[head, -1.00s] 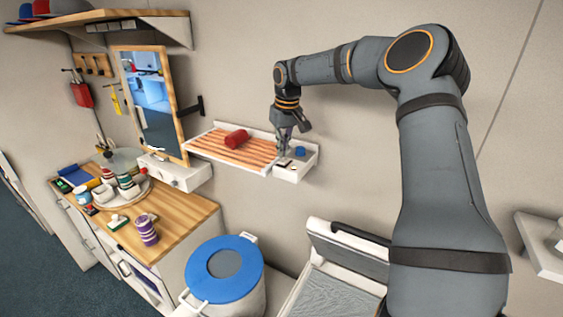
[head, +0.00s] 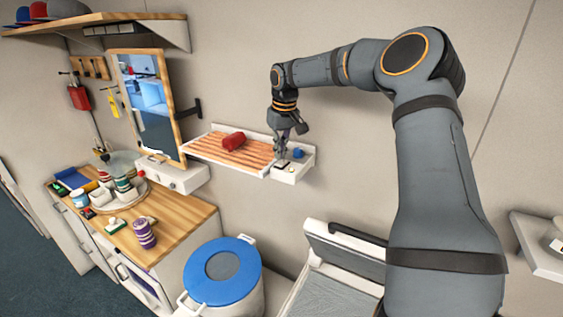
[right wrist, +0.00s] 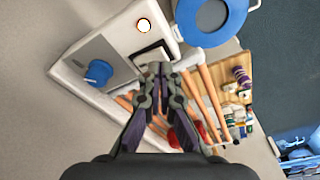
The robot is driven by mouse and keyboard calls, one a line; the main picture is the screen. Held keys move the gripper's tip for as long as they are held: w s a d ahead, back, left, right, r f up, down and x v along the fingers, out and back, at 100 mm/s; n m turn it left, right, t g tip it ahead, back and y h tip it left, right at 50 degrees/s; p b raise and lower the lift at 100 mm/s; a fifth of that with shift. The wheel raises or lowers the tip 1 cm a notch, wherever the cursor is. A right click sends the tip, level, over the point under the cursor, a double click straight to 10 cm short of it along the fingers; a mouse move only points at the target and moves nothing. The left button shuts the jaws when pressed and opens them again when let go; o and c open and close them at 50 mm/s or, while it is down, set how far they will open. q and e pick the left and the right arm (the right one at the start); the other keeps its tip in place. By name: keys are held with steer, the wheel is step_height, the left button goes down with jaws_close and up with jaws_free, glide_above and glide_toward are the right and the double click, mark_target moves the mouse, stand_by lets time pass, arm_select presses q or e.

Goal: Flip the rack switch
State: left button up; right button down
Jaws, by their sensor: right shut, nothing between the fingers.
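The rack switch (right wrist: 151,56) is a pale rocker in a dark frame on the grey-topped control box (right wrist: 93,55) at the rack's end. In the head view the control box (head: 293,172) is on the wall right of the slatted rack (head: 228,151). My right gripper (head: 281,161) points down over the box. In the right wrist view its closed fingertips (right wrist: 158,72) are at the switch's edge and partly cover it; contact cannot be told. My left gripper is not in view.
A red roll (head: 233,141) lies on the rack. A mirror (head: 148,105) stands to its left above a wooden counter (head: 185,222) with cups and small items. A blue-lidded bin (head: 222,272) is below. Open wall lies right of the box.

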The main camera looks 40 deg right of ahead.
mark_target(280, 163)
steer(key=shift+d, duration=0.15)
steer(key=shift+f, duration=0.1)
steer(key=shift+f, duration=0.9)
stand_by(0.5)
step_height(280, 163, up, 2)
steer(key=shift+r+p, duration=0.1)
steer(key=shift+p, duration=0.3)
steer(key=shift+r, duration=2.4)
